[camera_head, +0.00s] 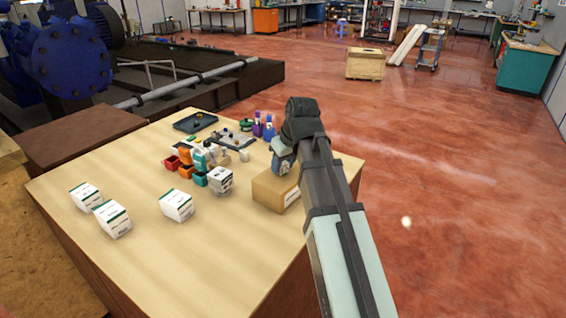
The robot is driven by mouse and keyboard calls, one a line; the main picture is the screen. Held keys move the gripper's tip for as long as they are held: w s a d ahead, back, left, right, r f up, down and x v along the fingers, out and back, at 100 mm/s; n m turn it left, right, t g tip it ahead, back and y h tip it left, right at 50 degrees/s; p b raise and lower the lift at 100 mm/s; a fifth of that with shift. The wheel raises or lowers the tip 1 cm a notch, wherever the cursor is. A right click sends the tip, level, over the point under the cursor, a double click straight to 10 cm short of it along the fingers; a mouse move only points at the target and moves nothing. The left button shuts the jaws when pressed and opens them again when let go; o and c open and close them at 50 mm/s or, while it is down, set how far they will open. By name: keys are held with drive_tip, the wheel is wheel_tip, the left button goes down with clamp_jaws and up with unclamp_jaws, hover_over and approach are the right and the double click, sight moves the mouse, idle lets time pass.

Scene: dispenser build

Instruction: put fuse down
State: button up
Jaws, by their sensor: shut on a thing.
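My gripper (283,164) is at the right part of the wooden table (120,165), pointing down just above or at a cardboard box (268,190). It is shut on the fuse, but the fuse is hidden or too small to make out. My arm comes from the lower right and covers part of the table's right edge. I cannot tell whether the held fuse touches anything.
White cartons (176,205) stand at the table's front left, and one (220,181) is beside small red, orange and teal bins (185,160). Behind are a grey tray (232,141), a dark tray (195,122) and purple and blue bottles (264,126). The table's front middle is clear.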

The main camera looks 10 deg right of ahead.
drive_tip(key=o, duration=1)
drive_tip(key=shift+r, duration=0.1)
drive_tip(key=v, duration=1.2)
drive_tip(key=shift+s, duration=0.1)
